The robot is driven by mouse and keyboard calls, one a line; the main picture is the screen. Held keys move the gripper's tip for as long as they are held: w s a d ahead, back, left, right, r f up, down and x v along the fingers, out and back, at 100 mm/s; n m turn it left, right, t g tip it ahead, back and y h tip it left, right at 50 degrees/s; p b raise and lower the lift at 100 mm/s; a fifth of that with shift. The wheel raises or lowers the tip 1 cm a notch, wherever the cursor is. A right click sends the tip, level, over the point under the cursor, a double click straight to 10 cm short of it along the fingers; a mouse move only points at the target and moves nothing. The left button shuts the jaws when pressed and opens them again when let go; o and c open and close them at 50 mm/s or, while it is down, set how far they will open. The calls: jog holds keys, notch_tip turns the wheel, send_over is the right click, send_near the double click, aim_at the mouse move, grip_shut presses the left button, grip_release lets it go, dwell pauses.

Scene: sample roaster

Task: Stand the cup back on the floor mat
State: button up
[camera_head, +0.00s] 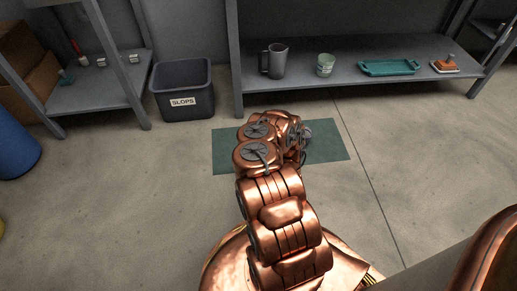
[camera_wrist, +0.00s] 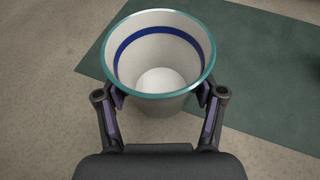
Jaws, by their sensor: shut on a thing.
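The cup (camera_wrist: 160,55) is pale grey with a teal rim and a blue band inside. In the wrist view its open mouth faces the camera, and it looks empty. My gripper (camera_wrist: 160,94) is shut on it, one finger on each side below the rim. The green floor mat (camera_wrist: 255,65) shows behind and to the right of the cup, with bare floor to the left. I cannot tell how far the cup is above the floor. In the head view the mat (camera_head: 228,155) lies under my arm, which hides the cup.
A low shelf (camera_head: 350,80) stands behind the mat, holding a grey jug (camera_head: 275,61), a pale green cup (camera_head: 326,64), a teal tray (camera_head: 390,68) and an orange-based item (camera_head: 445,66). A dark SLOPS bin (camera_head: 183,90) is at left. Floor right of the mat is clear.

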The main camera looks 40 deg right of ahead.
jog(key=w+d+b, duration=0.1)
jog(key=w+d, duration=0.1)
jog(key=d, duration=0.2)
jog(key=w+d+f+b, duration=0.1)
jog(key=w+d+b, duration=0.1)
jog(key=d, duration=0.3)
jog(key=w+d+b, duration=0.1)
jog(key=w+d, duration=0.2)
jog(key=d, duration=0.1)
jog(key=shift+w+d+f+b, duration=0.25)
jog(key=shift+d+b, duration=0.1)
jog(key=shift+f+b, duration=0.95)
jog(key=shift+f, duration=0.75)
jog(key=shift+f, duration=0.2)
jog(key=o, duration=1.5)
jog(key=shift+o, duration=0.2)
